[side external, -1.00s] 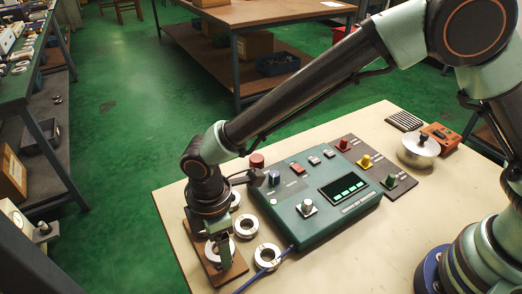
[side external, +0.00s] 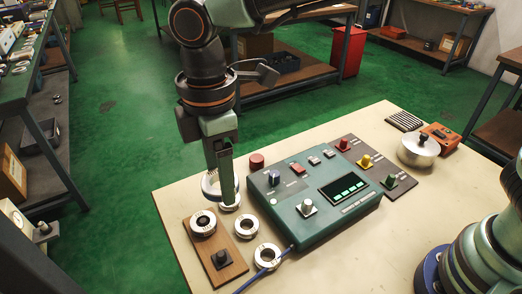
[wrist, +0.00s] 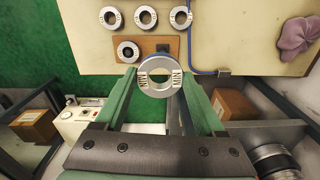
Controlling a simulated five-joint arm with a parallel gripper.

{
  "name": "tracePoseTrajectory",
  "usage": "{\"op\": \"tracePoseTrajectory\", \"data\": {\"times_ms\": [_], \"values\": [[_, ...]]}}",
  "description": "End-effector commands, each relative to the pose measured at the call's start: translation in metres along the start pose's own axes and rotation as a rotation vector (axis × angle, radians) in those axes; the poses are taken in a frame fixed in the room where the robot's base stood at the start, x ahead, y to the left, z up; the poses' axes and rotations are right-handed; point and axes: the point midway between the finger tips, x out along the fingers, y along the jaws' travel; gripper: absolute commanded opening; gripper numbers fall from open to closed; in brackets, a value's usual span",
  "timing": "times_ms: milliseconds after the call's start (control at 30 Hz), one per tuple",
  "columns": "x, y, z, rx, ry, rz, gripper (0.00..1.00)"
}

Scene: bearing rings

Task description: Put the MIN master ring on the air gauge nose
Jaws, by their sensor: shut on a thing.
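My gripper (wrist: 158,91) is shut on the MIN master ring (wrist: 160,77), a pale metal ring with MIN printed twice on its face. In the side view the ring (side external: 209,187) is tilted up between the fingers, clear above the table, behind the wooden board (side external: 234,266). The board carries a bare black post (side external: 221,257) at its near end and another light ring (side external: 204,229) around a dark post at its far end. I cannot tell for sure which fitting is the air gauge nose.
Several loose-looking rings, such as the near one (side external: 267,247), lie in a row between the board and the green gauge console (side external: 318,212). A blue hose (side external: 284,254) runs from the console. A red button (side external: 257,161) stands behind.

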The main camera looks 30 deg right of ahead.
Motion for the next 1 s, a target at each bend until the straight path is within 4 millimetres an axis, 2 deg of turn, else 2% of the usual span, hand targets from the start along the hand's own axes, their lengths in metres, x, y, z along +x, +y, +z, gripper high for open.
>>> {"op": "tracePoseTrajectory", "data": {"times_ms": [233, 400, 500, 700, 1000], "values": [[0.034, 0.016, 0.08, 0.009, -0.001, -0.001, 0.0], [0.057, 0.013, 0.132, 0.007, 0.0, 0.0, 0.0], [0.067, 0.009, 0.155, 0.005, 0.0, 0.001, 0.0], [0.079, 0.002, 0.178, 0.001, 0.001, 0.001, 0.0], [0.101, 0.0, 0.182, 0.0, -0.002, -0.003, 0.0]]}}
